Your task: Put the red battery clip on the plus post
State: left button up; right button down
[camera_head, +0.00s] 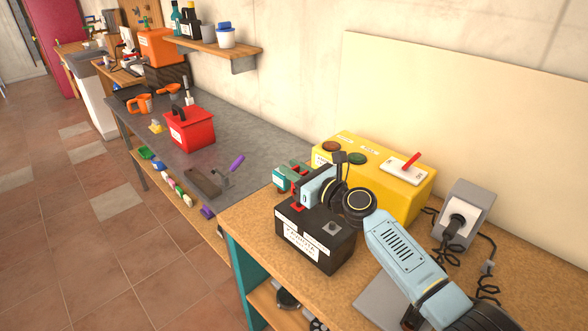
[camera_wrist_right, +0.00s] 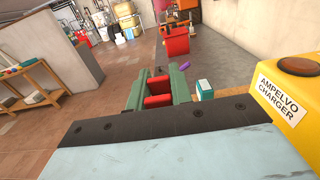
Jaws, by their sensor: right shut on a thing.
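The red clip (camera_wrist_right: 157,101) shows between the green fingers of my right gripper (camera_wrist_right: 158,90) in the wrist view. The gripper is shut on it. In the head view my right gripper (camera_head: 293,174) is above the far-left side of the black battery (camera_head: 315,236), and only a little red shows between its fingers. The battery stands upright on the cork-topped bench. A red-based post (camera_head: 298,206) is on its top at the left, just below the gripper, and a grey post (camera_head: 333,228) is at the right. The wrist view hides the battery. My left gripper is out of view.
A yellow charger (camera_head: 325,156) with a red-levered switch stands behind the battery. A grey socket box (camera_head: 468,210) with black cable is at the right. A small teal box (camera_wrist_right: 205,90) is beside the gripper. A lower grey bench (camera_head: 255,140) holds a red toolbox (camera_head: 194,132).

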dwell(0.3)
jog(key=shift+f, duration=0.2)
jog(key=shift+f+b, duration=1.1)
jog(key=shift+f, duration=0.15)
jog(key=c, duration=1.2)
grip_release()
jog(key=shift+o, duration=0.2)
jog(key=shift+d, duration=0.1)
